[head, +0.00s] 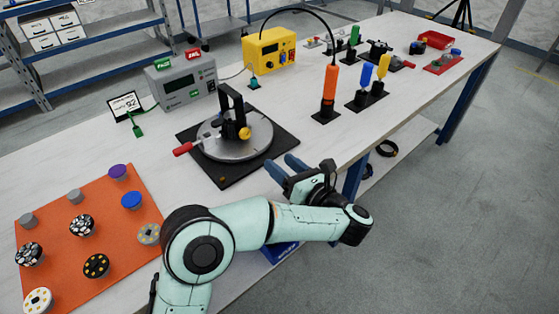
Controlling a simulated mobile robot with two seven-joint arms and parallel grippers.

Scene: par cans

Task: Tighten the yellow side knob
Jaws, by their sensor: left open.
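The yellow side knob (245,133) sits low on the right side of a black upright clamp (234,110). The clamp stands on a round grey metal plate (215,148) over a black base (225,177). My left gripper (283,165) is open and empty, with its two dark blue fingers pointing toward the fixture. It is to the right of and nearer than the knob, apart from it, by the table's front edge. My right gripper is not in view.
A red-tipped handle (183,148) sticks out left from the plate. An orange screwdriver (330,88) stands upright behind right. A grey PASS/FAIL tester (183,84) and a yellow power box (269,50) are behind. An orange mat (60,225) with several round parts lies left.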

